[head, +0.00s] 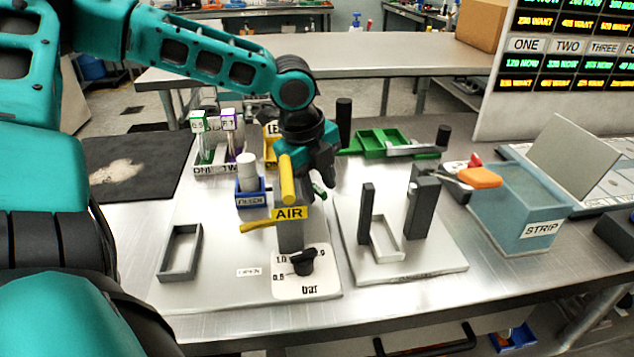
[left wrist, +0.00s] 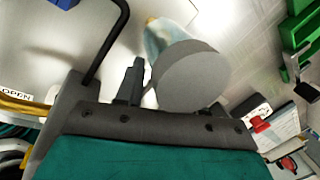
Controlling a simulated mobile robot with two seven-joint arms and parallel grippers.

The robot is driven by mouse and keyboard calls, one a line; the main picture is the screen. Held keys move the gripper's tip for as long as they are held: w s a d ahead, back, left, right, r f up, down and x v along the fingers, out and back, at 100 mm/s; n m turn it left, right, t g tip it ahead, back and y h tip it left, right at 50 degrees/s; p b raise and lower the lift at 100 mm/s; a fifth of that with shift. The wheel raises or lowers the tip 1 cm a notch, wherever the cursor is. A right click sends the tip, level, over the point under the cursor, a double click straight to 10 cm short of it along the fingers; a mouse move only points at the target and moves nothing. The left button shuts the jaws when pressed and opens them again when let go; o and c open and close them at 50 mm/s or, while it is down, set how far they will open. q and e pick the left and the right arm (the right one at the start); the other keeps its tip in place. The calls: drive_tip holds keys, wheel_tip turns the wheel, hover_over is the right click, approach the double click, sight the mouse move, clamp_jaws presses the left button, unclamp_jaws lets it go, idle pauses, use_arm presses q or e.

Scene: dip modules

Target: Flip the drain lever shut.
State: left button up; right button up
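No lever carries a readable drain label. An orange handle (head: 479,178) on a dark arm lies across the left rim of the blue-grey STRIP tank (head: 541,230), with a small red part behind it. My left gripper (head: 320,182) hangs well left of it, beside the yellow upright cylinder above the AIR sign. In the left wrist view, a dark finger (left wrist: 130,80) shows beside a grey disc with a pale translucent body (left wrist: 185,72). My right gripper is not in view.
The AIR post (head: 289,232) stands behind a bar dial (head: 303,262). Two dark uprights (head: 421,208) stand on a pale plate, between my gripper and the tank. A green tray (head: 383,143) is behind. An OPEN label (left wrist: 16,96) shows in the wrist view.

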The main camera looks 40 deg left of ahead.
use_arm(q)
clamp_jaws()
idle(0.3)
drive_tip(key=shift+s+r+p, duration=0.1)
drive_tip(key=shift+r+p, duration=0.1)
drive_tip(key=shift+p, duration=0.25)
drive_tip(key=shift+s+m+p, duration=0.2)
drive_tip(key=shift+m+p, duration=0.5)
drive_tip(key=shift+p, duration=0.35)
drive_tip(key=shift+f+m+p, duration=0.15)
drive_tip(key=shift+m+p, duration=0.2)
drive_tip(key=shift+m, duration=0.05)
drive_tip(key=shift+s, duration=0.1)
